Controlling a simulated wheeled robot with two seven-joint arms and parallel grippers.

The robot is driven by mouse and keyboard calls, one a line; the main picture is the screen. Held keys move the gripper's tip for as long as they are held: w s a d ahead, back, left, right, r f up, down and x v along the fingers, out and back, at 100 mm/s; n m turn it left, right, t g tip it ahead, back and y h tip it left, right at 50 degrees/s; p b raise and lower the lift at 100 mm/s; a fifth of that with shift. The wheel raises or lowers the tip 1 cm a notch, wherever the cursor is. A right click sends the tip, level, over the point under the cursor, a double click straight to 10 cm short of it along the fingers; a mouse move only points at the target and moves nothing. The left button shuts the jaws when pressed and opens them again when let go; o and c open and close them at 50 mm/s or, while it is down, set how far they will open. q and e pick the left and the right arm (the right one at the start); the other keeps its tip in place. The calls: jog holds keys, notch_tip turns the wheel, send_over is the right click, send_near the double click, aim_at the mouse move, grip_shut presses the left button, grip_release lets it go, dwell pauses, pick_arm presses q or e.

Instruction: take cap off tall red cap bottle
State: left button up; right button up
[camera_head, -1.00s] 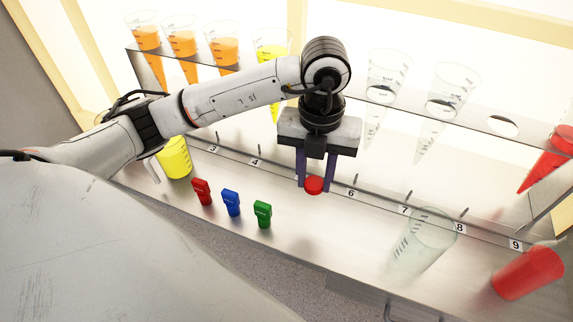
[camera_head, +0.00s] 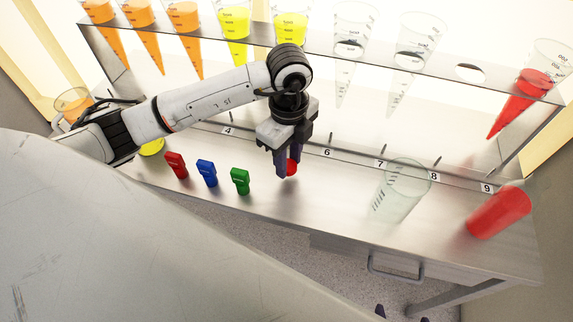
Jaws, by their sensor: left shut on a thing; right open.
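My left gripper (camera_head: 288,172) is above the shelf counter between the small green item and the clear beaker. Its dark purple fingers are shut on a small rounded red cap (camera_head: 291,169), which they partly hide. I cannot make out a bottle body under the cap. My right gripper (camera_head: 402,316) shows only as two dark fingertips at the bottom edge, set apart and empty, well below the counter.
Small red (camera_head: 176,165), blue (camera_head: 207,173) and green (camera_head: 240,181) items stand left of the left gripper. A clear beaker (camera_head: 400,190) and a red-filled beaker (camera_head: 499,212) stand right. Conical tubes hang in the rack (camera_head: 320,63) behind. A drawer handle (camera_head: 395,268) juts below the counter.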

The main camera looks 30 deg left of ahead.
aim_at(288, 178)
pick_arm(q)
jog(key=shift+f, duration=1.8)
jog(key=shift+f, duration=0.1)
jog(key=o, duration=1.1)
jog(key=shift+o, duration=0.2)
notch_tip(288, 178, up, 12)
